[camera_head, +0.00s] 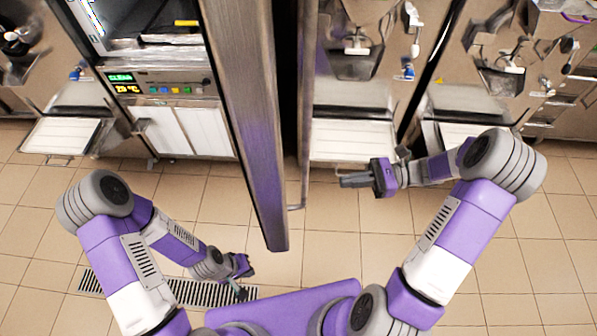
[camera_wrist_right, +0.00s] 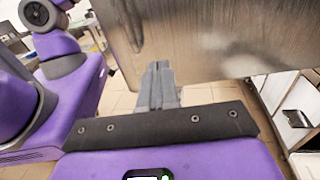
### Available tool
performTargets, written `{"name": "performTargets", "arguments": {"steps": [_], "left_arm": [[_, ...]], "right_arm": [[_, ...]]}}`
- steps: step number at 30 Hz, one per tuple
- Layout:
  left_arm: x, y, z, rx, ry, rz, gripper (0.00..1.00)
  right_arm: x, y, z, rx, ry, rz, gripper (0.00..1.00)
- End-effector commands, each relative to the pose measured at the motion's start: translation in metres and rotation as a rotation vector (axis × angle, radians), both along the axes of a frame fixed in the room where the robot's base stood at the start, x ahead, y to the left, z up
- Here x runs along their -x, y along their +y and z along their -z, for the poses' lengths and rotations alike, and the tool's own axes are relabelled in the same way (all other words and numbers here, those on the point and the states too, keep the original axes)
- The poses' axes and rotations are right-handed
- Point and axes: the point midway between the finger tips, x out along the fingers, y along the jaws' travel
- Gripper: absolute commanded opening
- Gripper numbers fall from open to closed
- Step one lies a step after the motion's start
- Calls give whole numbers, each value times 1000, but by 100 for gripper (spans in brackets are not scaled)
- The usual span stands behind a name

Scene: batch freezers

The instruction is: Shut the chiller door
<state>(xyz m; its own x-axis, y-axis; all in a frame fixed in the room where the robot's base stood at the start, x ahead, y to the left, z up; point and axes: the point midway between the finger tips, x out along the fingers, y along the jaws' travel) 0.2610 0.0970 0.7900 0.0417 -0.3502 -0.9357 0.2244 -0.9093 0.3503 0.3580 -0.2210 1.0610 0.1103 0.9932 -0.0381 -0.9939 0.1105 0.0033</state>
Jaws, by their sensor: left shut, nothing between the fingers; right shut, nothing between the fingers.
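The chiller door (camera_head: 245,120) stands open, swung out towards me and seen almost edge-on in the head view. The chiller (camera_head: 165,88) is left of it, with its dark inside showing above a lit display. My right gripper (camera_head: 345,181) is shut and empty, right of the door and apart from it, its fingers pointing left towards it. In the right wrist view its closed fingers (camera_wrist_right: 160,85) are in front of a broad metal panel (camera_wrist_right: 200,40), seemingly the door's face. My left gripper (camera_head: 241,292) is shut and empty, low on the left of the door.
A thin metal bar (camera_head: 303,150) runs along the door's right side. Steel machines (camera_head: 355,90) with front trays stand on the right, and another machine (camera_head: 60,80) is at far left. A floor drain grate (camera_head: 190,291) lies near my left gripper. The tiled floor is otherwise clear.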

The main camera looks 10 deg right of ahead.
Motion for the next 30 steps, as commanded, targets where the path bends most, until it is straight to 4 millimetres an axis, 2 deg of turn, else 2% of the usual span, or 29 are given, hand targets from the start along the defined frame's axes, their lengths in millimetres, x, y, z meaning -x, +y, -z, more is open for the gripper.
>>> {"name": "performTargets", "arguments": {"steps": [1,5,8,21,27,30], "left_arm": [[0,0,-3,0,0,0,0],[0,0,-3,0,0,0,0],[0,0,-3,0,0,0,0],[0,0,-5,0,0,0,0],[0,0,-5,0,0,0,0],[0,0,-5,0,0,0,0]], "right_arm": [[-1,-3,-9,-20,-5,10,0],[-3,2,-16,-41,-9,14,0],[-4,17,-15,-41,-8,10,0],[-15,106,-14,-40,-6,8,0],[-18,128,-14,-38,-8,10,0],[-18,132,-14,-38,-8,12,0]]}}
